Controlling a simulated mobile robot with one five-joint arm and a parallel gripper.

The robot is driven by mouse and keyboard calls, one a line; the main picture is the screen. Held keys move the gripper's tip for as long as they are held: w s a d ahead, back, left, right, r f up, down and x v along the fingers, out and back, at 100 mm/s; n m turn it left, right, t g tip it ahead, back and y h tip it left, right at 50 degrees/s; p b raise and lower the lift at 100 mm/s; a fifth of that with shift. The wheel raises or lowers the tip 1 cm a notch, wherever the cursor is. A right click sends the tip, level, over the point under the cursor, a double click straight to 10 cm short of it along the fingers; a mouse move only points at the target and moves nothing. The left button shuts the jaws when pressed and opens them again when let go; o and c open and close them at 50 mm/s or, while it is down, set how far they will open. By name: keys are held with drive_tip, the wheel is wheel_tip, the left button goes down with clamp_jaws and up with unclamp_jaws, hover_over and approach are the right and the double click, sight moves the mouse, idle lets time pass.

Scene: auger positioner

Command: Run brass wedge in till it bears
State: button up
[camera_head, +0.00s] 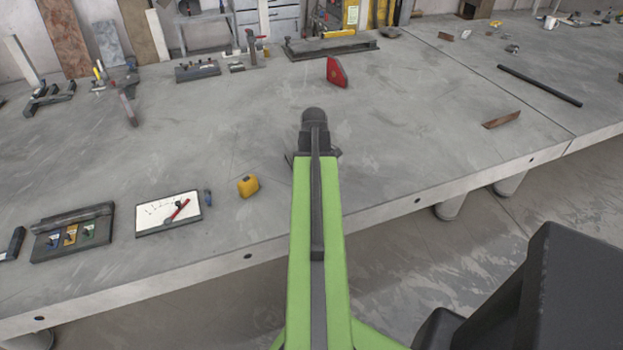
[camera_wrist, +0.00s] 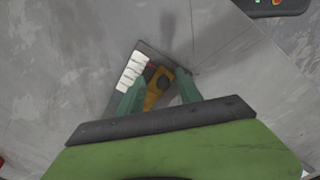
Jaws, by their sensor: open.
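In the wrist view, my gripper (camera_wrist: 159,78) is open, with its two teal fingers spread. Between and beyond the fingers is a small dark plate (camera_wrist: 146,48) carrying a white marked strip (camera_wrist: 131,71) and a yellow-orange piece (camera_wrist: 153,93) that looks like the brass wedge. A small red bit shows beside the strip. The fingers lie to either side of the yellow piece; I cannot tell whether they touch it. The fingers hide part of the plate, and whether the wedge bears on anything cannot be seen. In the head view my arm covers this spot.
On the grey bench (camera_head: 400,130) in the head view are a yellow block (camera_head: 248,186), a white board with a red pen (camera_head: 168,212), a dark tray (camera_head: 73,234) and a red upright piece (camera_head: 336,72). A dark rod (camera_head: 540,86) lies right. The bench right of my arm is mostly clear.

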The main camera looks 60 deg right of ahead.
drive_tip(key=shift+f, duration=0.25)
drive_tip(key=p, duration=0.1)
drive_tip(key=r+p, duration=0.2)
drive_tip(key=shift+w+d, duration=0.3)
drive_tip(key=shift+w, duration=0.1)
wheel_tip(320, 180, up, 4)
drive_tip(key=p, duration=0.3)
drive_tip(key=shift+s+a+p, duration=0.1)
drive_tip(key=shift+p, duration=0.3)
drive_tip(key=shift+f, duration=0.1)
